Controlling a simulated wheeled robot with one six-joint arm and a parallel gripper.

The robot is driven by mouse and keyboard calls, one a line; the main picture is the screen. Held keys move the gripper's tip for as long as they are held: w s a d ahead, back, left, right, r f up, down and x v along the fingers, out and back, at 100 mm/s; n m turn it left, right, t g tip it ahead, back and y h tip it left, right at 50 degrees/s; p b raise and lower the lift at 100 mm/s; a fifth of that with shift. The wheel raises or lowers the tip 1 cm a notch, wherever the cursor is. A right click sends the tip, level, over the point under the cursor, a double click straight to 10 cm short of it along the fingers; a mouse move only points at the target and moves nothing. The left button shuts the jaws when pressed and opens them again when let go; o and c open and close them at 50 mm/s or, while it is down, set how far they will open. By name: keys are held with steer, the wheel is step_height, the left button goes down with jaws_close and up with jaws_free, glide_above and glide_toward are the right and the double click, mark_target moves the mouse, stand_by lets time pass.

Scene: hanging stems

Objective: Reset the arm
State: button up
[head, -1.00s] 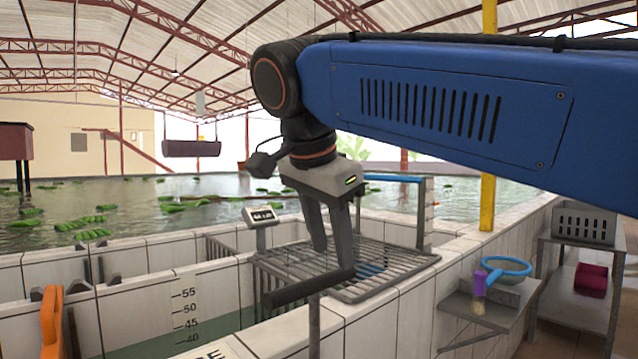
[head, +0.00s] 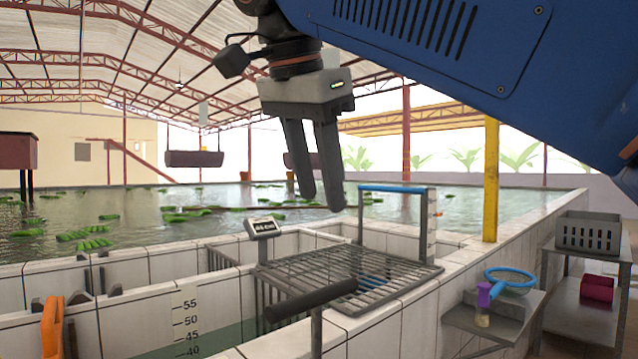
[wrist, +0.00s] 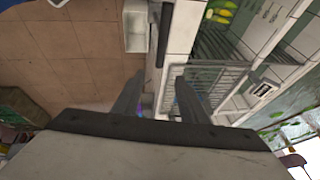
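My gripper (head: 320,200) hangs in the air above the slatted metal rack (head: 290,272) in the head view, with its two grey fingers pointing down. In the wrist view the fingers (wrist: 158,85) are apart with a clear gap and nothing between them. The black bar handle (head: 310,303) on a thin post stands below the gripper, apart from it. My blue arm reaches in from the upper right.
A small display (head: 262,227) stands behind the rack, and a blue-topped frame (head: 395,189) rises at its far side. A yellow post (head: 491,180) stands right. A side shelf (head: 495,322) holds a blue-rimmed net (head: 509,279); a grey crate (head: 588,233) is beyond. The air around the fingers is clear.

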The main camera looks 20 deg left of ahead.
steer(key=w+d+f+n, duration=0.2)
steer(key=w+d+f, duration=0.2)
steer(key=d+f, duration=0.7)
steer(key=w+d+f+n, duration=0.2)
steer(key=w+d+f, duration=0.35)
steer(key=d, duration=0.95)
steer(key=s+d+f+n, duration=0.1)
steer(key=s+d+f, duration=0.4)
steer(key=f, duration=0.5)
steer(key=s+d+f+n, duration=0.1)
steer(key=s+d+f, duration=0.4)
steer(key=f, duration=0.5)
steer(key=s+d+f+n, duration=0.1)
steer(key=s+d+f, duration=0.4)
steer(key=f, duration=0.5)
steer(key=shift+d+f+y, duration=0.3)
steer(key=shift+d, duration=0.9)
